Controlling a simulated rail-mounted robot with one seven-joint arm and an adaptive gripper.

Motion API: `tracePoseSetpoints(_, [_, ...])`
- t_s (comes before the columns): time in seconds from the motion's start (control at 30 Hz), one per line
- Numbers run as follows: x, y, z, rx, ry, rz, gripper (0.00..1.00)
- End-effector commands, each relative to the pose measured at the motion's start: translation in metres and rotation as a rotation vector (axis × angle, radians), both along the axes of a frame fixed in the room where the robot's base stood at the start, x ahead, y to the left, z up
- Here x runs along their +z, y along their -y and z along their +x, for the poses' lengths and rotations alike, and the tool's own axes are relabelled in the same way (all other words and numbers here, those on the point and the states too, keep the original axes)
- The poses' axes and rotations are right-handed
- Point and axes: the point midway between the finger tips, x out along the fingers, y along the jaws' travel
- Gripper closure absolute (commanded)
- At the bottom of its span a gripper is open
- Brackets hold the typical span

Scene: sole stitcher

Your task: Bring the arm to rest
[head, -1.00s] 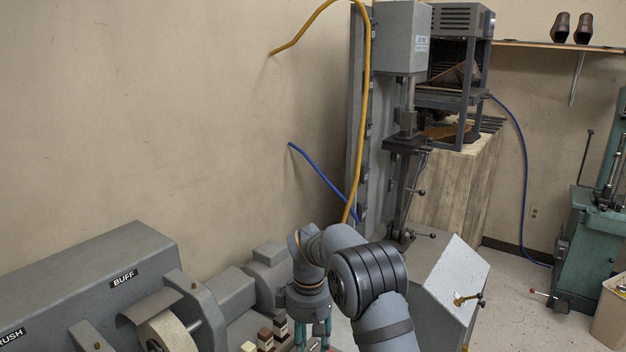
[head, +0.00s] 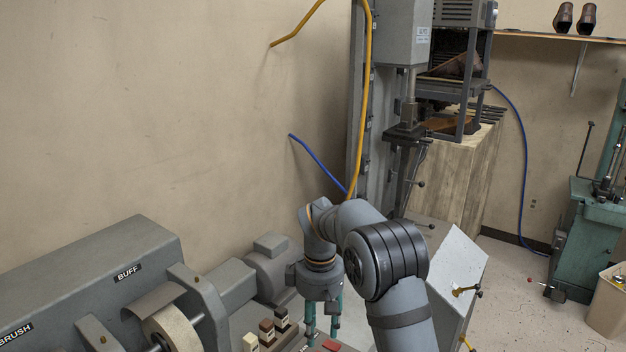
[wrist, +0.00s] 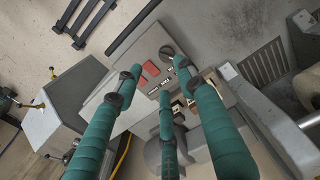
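My arm reaches over the grey machine in the head view, with my gripper (head: 323,326) hanging down at its end. The gripper has green fingers around a grey hand. In the wrist view, three green fingers of my gripper (wrist: 158,80) stand spread apart with nothing between them. Below them is a grey control panel (wrist: 145,50) with red buttons (wrist: 150,68) and a black knob (wrist: 167,51). I cannot tell how far the fingertips are above the panel.
Small cream and dark brown switches (head: 267,332) stand left of the gripper. The buffing machine (head: 90,275) fills the lower left. A tall grey press (head: 402,40) and a slanted grey cabinet (head: 452,268) stand to the right.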

Motion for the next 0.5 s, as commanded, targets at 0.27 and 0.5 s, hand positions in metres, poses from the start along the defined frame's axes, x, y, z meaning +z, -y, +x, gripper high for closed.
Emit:
tracePoseSetpoints(0.27, [-0.057,-0.023,0.016,-0.002,-0.003,-0.001,0.61])
tracePoseSetpoints(0.5, [-0.106,-0.022,0.015,-0.002,-0.006,-0.002,0.61])
